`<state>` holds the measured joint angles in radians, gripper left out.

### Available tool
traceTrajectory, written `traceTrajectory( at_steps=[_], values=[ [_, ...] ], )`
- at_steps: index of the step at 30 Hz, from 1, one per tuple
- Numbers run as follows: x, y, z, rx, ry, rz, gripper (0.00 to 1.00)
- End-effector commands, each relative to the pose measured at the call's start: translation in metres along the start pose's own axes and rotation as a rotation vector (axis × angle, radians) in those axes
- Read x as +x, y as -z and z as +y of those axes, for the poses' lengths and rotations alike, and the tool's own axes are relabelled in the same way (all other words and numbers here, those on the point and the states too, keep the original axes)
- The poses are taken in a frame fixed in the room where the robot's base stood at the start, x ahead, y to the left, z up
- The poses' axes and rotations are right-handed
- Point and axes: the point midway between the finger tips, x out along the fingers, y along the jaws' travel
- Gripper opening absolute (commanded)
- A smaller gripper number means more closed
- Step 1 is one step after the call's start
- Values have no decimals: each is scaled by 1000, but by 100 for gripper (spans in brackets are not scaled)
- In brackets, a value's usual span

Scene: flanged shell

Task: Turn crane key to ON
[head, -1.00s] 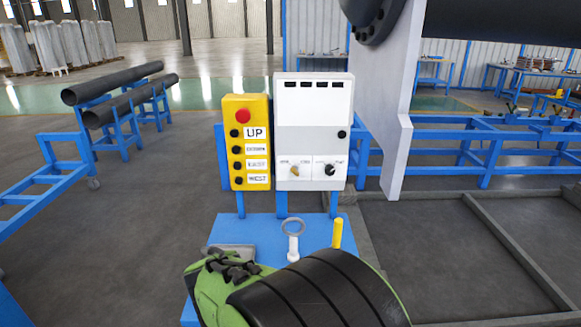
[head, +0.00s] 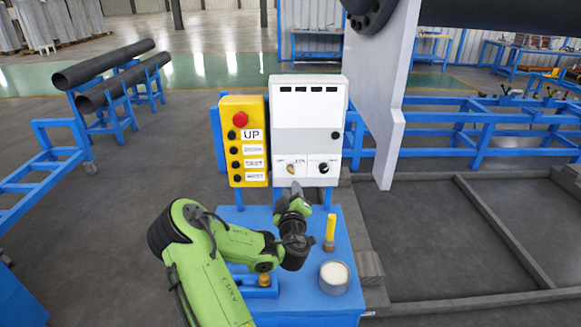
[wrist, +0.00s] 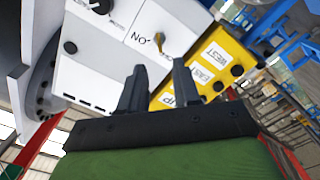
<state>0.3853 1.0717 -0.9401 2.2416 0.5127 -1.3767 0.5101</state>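The crane key (head: 291,171) is a small brass-yellow switch low on the white control box (head: 306,120). In the wrist view the key (wrist: 160,42) lies just beyond my fingertips, roughly in line with the space between them, with an "ON" label beside it. My gripper (head: 296,188) is just below the key in the head view. The wrist view shows my gripper (wrist: 159,66) open, its two dark fingers apart with nothing between them. I see no contact with the key. The exact key angle is too small to read.
A black knob (head: 324,168) sits right of the key. A yellow button panel (head: 244,150) with a red button stands to the left. On the blue stand (head: 345,250) below are a yellow-handled tool (head: 330,230) and a white round container (head: 334,276). A grey plate (head: 392,110) rises at right.

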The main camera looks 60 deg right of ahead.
Motion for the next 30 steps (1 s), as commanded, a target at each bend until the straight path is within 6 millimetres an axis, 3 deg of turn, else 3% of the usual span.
traceTrajectory(
  at_steps=[6,12,23,28,30],
  values=[
    [54,5,5,-3,1,1,32],
    [86,2,3,0,0,0,32],
    [95,1,0,2,0,-1,32],
    [95,1,0,2,0,-1,6],
    [95,1,0,2,0,-1,0]
  ],
)
